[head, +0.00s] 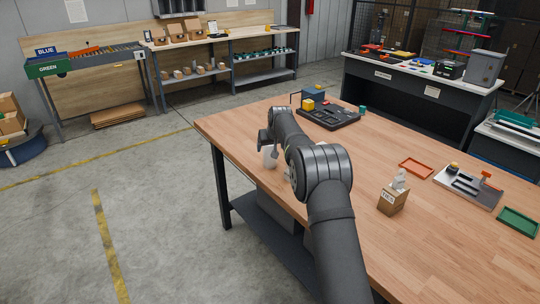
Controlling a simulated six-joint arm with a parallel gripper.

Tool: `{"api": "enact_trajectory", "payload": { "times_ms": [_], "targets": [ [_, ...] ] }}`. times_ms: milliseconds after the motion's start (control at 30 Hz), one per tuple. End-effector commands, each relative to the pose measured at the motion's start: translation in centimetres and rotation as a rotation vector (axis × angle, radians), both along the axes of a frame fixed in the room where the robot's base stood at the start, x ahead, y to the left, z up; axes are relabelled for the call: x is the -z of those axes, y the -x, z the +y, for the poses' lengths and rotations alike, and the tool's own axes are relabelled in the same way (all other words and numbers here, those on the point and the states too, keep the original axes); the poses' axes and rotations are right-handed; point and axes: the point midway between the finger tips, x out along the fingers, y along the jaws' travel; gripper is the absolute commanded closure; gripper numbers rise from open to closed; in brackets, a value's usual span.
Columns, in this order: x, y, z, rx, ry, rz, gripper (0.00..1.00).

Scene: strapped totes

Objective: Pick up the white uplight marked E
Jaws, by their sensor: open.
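A white, cup-like object (269,160) stands on the wooden table (230,131) near its left edge, partly behind my arm. It may be the uplight, but no letter E can be read on it. My gripper (274,153) is small and dark, at the end of my bent arm. It is open and lies right at the white object in the picture; I cannot tell whether they touch. A second white object (399,180) sits on top of a small cardboard box (392,201) at the right; its marking is also unreadable.
A dark tray (345,119) with yellow and blue items lies at the table's far end. At the right are an orange tray (416,168), a grey board (466,190) with tools and a green tray (519,221). The table's front middle is mostly clear.

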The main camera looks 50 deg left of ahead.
Motion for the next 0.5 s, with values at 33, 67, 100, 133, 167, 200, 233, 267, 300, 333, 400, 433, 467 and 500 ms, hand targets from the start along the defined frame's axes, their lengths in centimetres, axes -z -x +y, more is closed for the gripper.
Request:
{"api": "enact_trajectory", "payload": {
  "times_ms": [33,67,100,133,167,200,233,267,300,333,400,433,467,500],
  "targets": [
    [0.4,-0.1,0.2,0.0,0.001,0.0,0.22],
    [0.4,-0.1,0.3,0.0,0.0,0.0,0.22],
    [0.5,-0.1,0.3,0.0,0.0,0.0,0.22],
    [0.6,-0.2,0.4,0.0,0.0,0.0,0.22],
    [0.7,-0.2,0.4,0.0,0.0,0.0,0.22],
    [0.9,-0.2,0.5,0.0,0.0,0.0,0.22],
    [1.1,-0.3,0.6,0.0,0.001,0.0,0.22],
    [1.3,-0.3,0.7,0.0,0.002,0.001,0.22],
    [1.6,-0.5,0.9,0.0,0.001,0.0,0.22],
    [2.0,-0.6,1.0,0.0,0.001,0.0,0.22],
    [2.7,-0.9,1.5,0.0,0.001,0.0,0.22],
    [3.1,-1.0,1.7,0.0,0.001,0.0,0.22],
    [3.4,-1.1,1.8,0.0,0.001,0.0,0.22],
    [3.7,-1.2,2.1,0.0,0.0,0.0,0.22]
  ]
}}
